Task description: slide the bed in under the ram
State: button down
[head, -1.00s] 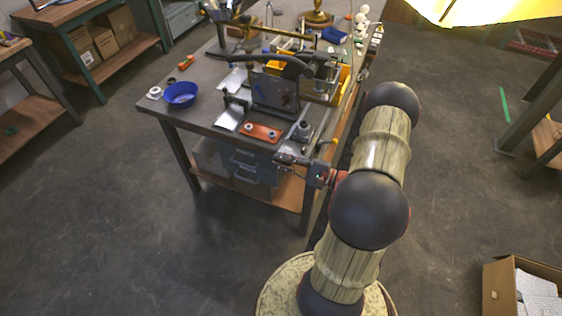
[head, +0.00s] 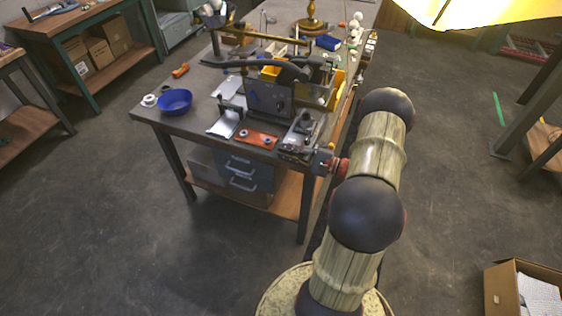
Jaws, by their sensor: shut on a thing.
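The press (head: 268,95) stands on the near end of the workbench, a dark upright plate with a curved black lever over it. The ram is not clearly visible from here. The bed, a grey metal slide (head: 303,128) with a small dark round part on top, lies just right of the press's upright plate, near the bench's front right corner. My gripper (head: 291,151) reaches in from the right at bench height and is shut at the bed's near end. The exact contact is too small to see.
A red-brown plate (head: 257,139) with two round pieces lies left of the bed. A blue bowl (head: 174,101) and a white ring (head: 149,100) sit at the bench's left. Yellow bins (head: 271,72) and a brass lamp base (head: 311,22) are behind the press. The floor left is clear.

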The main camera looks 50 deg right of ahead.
jog(key=shift+a+f, duration=0.1)
jog(key=shift+f, duration=0.3)
jog(key=c, duration=2.1)
grip_release()
jog(key=shift+o, duration=1)
jog(key=shift+r, duration=0.15)
jog(key=shift+s+d, duration=0.1)
jog(key=shift+d, duration=0.15)
jog(key=v, duration=1.1)
jog(key=shift+s, duration=0.4)
